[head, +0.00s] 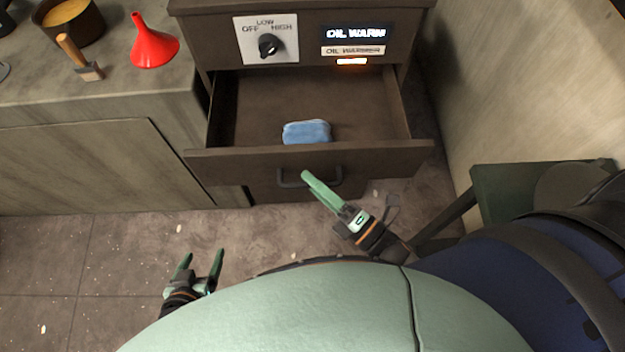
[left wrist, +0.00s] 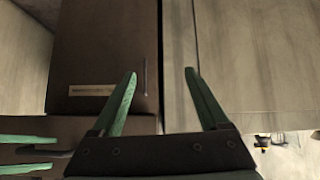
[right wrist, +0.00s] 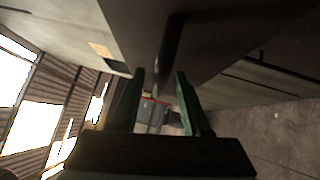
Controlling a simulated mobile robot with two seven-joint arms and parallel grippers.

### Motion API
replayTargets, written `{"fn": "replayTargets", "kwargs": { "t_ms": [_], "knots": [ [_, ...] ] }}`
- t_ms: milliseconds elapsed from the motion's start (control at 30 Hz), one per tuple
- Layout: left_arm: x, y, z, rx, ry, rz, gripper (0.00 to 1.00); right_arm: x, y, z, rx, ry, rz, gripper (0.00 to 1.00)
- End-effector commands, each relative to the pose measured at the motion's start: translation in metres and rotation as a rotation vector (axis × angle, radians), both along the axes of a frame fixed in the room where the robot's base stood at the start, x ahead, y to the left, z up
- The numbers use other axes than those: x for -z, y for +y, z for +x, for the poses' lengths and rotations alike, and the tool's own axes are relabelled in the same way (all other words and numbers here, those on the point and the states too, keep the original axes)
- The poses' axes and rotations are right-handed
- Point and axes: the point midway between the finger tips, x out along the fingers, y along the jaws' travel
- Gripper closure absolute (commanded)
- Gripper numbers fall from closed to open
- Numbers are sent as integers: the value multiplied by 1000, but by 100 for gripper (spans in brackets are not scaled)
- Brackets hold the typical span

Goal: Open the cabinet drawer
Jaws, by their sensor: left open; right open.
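The dark brown cabinet (head: 305,15) has its drawer (head: 230,163) pulled out, with the inside in view. A blue sponge-like block (head: 307,131) lies in the drawer. The dark bar handle (head: 290,183) is on the drawer's front; it also shows in the right wrist view (right wrist: 170,45). My right gripper (head: 312,176) is open at the handle, its fingers on either side of the bar's line in the right wrist view; contact cannot be told. My left gripper (head: 203,253) is open and empty, low and left of the drawer.
A counter (head: 110,110) to the left holds a red funnel (head: 153,45), a brush (head: 80,58) and a pot (head: 68,18). A knob panel (head: 266,40) is above the drawer. A green stand (head: 500,190) and a wall (head: 530,80) are on the right. Floor is clear at lower left.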

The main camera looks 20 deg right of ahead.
Motion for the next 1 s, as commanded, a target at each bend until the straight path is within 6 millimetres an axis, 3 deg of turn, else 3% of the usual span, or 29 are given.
{"fn": "replayTargets", "kwargs": {
  "t_ms": [533,700,1000],
  "knots": [
    [10,-9,0,14,7,-11,22,15,-51,-90,0,4,-2,53],
    [6,-12,4,18,-3,-16,22,16,-58,-102,0,1,0,53],
    [6,-11,5,18,-4,-14,22,16,-59,-104,0,0,-1,53]
  ]
}}
